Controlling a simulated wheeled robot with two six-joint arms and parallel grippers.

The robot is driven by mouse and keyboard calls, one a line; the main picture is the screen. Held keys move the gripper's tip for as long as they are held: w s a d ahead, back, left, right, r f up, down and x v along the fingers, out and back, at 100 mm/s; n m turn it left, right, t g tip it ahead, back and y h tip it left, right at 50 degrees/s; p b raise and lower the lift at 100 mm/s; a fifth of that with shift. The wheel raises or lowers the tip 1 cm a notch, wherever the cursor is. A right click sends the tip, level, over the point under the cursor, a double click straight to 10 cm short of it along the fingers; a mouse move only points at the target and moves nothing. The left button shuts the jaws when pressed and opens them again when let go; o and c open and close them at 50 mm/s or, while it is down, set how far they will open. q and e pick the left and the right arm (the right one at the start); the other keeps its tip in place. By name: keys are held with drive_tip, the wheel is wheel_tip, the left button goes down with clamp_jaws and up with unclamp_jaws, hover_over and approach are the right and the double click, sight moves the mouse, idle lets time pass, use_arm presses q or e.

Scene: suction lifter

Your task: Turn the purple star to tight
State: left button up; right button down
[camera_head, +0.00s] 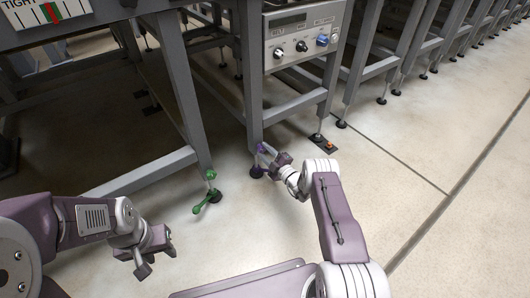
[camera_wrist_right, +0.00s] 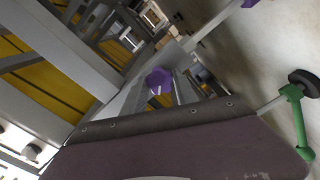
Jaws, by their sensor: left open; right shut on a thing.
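My left gripper (camera_head: 151,256) is open and empty, low over the floor at the left. A gauge (camera_head: 52,12) beside the word TIGHT has red and green bands.
A grey control box (camera_head: 303,38) with knobs hangs above. Frame legs stand close around the right gripper. The floor at right is clear.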

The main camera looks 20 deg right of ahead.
drive_tip(key=m, duration=0.4)
drive_tip(key=shift+f, duration=0.15)
drive_tip(key=m+b, duration=0.1)
drive_tip(key=m, duration=0.1)
drive_tip(key=shift+f+m, duration=0.1)
drive_tip(key=shift+m, duration=0.2)
drive_tip(key=shift+m+b, duration=0.65)
drive_tip(key=shift+m, duration=0.15)
drive_tip(key=shift+s, duration=0.1)
drive_tip(key=c, duration=1)
unclamp_jaws()
drive_tip(key=shift+o, duration=0.2)
drive_tip(key=shift+r, duration=0.25)
